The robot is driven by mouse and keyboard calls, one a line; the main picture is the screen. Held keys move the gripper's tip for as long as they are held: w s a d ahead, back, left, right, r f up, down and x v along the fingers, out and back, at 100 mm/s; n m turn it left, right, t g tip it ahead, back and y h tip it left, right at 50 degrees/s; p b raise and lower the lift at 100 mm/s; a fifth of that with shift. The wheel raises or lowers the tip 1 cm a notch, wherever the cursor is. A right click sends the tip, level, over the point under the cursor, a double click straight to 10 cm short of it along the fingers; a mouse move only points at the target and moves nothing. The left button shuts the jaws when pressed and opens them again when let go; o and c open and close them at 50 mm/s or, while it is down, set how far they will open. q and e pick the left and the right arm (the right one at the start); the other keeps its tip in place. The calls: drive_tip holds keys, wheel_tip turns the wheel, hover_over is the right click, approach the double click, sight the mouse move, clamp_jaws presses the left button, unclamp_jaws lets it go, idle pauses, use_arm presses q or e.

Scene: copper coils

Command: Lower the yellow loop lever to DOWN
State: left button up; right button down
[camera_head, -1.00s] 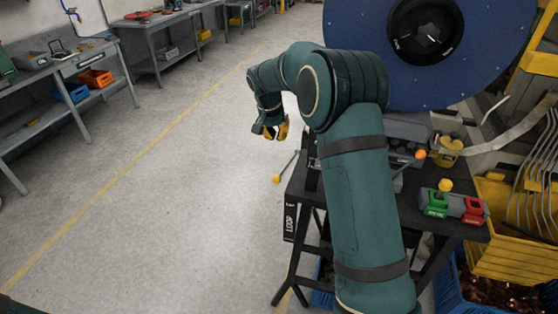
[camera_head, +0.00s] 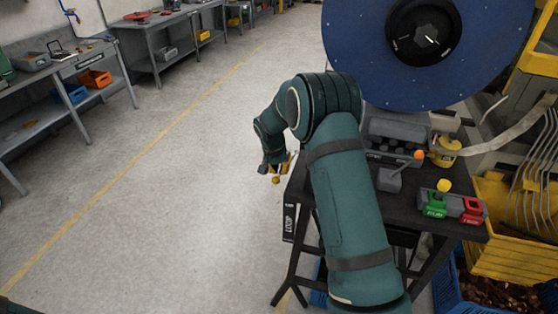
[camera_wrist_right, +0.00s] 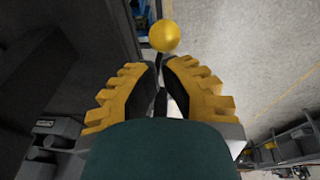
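The yellow ball of the loop lever (camera_head: 276,180) shows at the left side of the black stand, just below my right gripper (camera_head: 275,166). In the right wrist view the ball (camera_wrist_right: 165,36) lies just beyond the fingertips of my right gripper (camera_wrist_right: 160,72). A dark rod runs from the ball down between the two yellow fingers. The fingers stand a little apart, and I see no clear contact with the rod. The lever's pivot is hidden behind my right arm. The LOOP label (camera_head: 289,222) is on the stand's left side. My left gripper is out of view.
On the black stand (camera_head: 405,207) are an orange-tipped lever (camera_head: 419,155), a yellow-knobbed switch (camera_head: 444,186), and green (camera_head: 434,205) and red (camera_head: 472,210) buttons. A large blue reel (camera_head: 370,70) stands behind. A yellow crate (camera_head: 510,250) is at right. The floor at left is free.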

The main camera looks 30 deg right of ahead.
sight(277, 177)
drive_tip(key=shift+f, duration=0.1)
